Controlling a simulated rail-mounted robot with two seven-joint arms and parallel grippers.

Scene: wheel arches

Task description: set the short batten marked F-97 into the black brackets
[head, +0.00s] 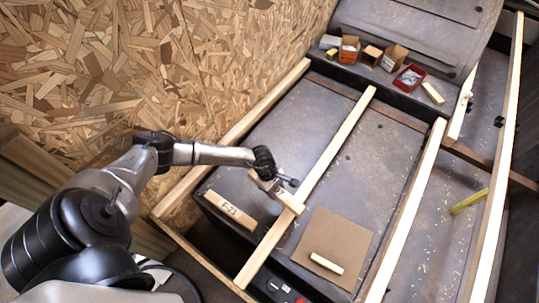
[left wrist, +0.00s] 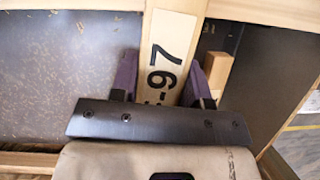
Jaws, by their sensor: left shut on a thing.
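The short batten marked F-97 (left wrist: 165,60) is pale wood with black print. In the left wrist view it lies between the two purple fingers of my left gripper (left wrist: 160,88), its first letter partly hidden by the gripper body. In the head view my left gripper (head: 279,188) is shut on this batten (head: 290,200), beside and partly over a long pale rail. Small black pieces (head: 499,121) that look like the brackets sit by the long rails at the right; they are too small to make out clearly. My right gripper is not in view.
Another short batten marked F-21 (head: 230,209) lies left of the gripper. A brown sheet (head: 355,232) with a small pale block (head: 326,263) lies to the right. Small boxes (head: 349,49) and a red tray (head: 409,78) stand at the back. Long rails (head: 330,155) divide the dark floor.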

